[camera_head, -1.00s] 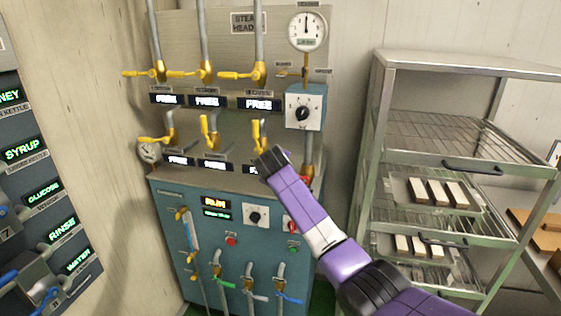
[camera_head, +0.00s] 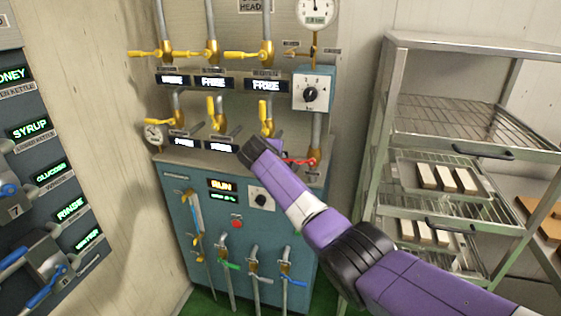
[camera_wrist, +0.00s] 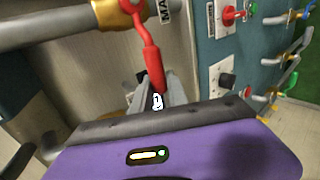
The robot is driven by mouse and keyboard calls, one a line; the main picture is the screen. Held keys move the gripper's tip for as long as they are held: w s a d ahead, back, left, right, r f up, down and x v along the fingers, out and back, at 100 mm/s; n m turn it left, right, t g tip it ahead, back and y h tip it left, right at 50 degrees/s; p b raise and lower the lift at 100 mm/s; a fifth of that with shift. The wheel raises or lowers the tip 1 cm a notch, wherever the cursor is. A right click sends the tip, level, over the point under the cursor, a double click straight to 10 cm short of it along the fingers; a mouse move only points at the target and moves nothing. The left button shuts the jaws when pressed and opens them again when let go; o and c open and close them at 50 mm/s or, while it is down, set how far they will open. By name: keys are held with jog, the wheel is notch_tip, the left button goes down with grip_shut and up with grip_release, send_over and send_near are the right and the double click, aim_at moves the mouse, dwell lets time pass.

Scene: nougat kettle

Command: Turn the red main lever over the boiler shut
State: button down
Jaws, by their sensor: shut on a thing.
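The red main lever (camera_head: 299,161) is on the vertical grey pipe at the boiler's top right. In the head view it sticks out left from the pipe, roughly across it. In the wrist view the red lever (camera_wrist: 152,62) runs from a brass valve body (camera_wrist: 120,12) down to my fingers. My gripper (camera_wrist: 158,98) is shut on the lever's free end. In the head view my purple arm hides the fingers. The teal boiler (camera_head: 225,185) stands below.
Yellow-handled valves (camera_head: 267,120) sit on the panel left of the lever. A grey dial box (camera_head: 313,90) is above it. A metal rack (camera_head: 385,150) with trays stands close to the right of my arm. Taps with coloured handles (camera_head: 255,265) line the boiler's lower front.

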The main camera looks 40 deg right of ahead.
jog(key=shift+f, duration=0.1)
jog(key=c, duration=1.3)
grip_release()
jog(key=v, duration=0.7)
jog(key=shift+s+a+r+b, duration=0.2)
jog(key=shift+a+b, duration=0.05)
jog(key=shift+b, duration=0.05)
